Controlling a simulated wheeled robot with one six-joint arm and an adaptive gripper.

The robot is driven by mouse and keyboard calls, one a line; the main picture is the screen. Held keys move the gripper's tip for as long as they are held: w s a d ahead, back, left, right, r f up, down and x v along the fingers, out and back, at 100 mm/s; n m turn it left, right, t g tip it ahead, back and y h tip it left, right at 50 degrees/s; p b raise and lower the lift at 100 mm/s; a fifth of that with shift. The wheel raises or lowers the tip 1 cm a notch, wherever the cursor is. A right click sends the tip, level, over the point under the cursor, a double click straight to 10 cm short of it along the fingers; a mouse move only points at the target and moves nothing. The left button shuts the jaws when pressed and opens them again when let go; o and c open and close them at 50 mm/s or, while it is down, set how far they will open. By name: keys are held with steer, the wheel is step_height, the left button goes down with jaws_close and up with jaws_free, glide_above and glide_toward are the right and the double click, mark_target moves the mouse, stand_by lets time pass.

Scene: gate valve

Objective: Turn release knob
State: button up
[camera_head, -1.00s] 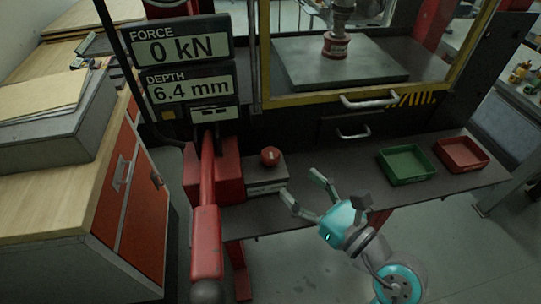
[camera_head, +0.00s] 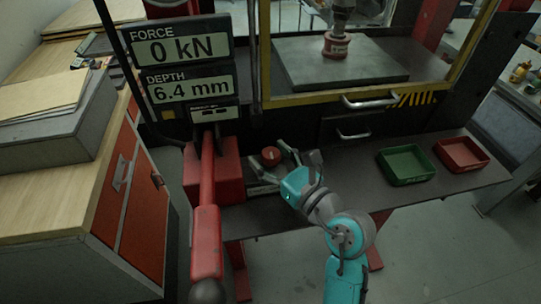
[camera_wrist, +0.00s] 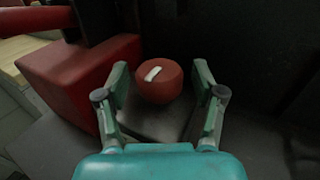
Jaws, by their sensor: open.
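The release knob (camera_head: 271,156) is a round red knob on a small grey box beside the red lever housing. In the wrist view the knob (camera_wrist: 159,81) has a white bar across its top and lies centred between my fingers. My gripper (camera_head: 268,161) is open, with its fingertips close to the knob on either side. In the wrist view my gripper (camera_wrist: 160,82) shows a gap between each finger and the knob. I cannot tell how far the fingertips reach along the knob's height.
A long red lever (camera_head: 206,210) stands left of the knob. Displays read 0 kN and 6.4 mm (camera_head: 189,87). A green tray (camera_head: 405,165) and a red tray (camera_head: 461,154) sit on the shelf to the right. The yellow-framed press guard (camera_head: 350,95) rises behind.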

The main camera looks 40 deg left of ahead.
steer(key=c, duration=1.2)
steer(key=shift+o, duration=0.2)
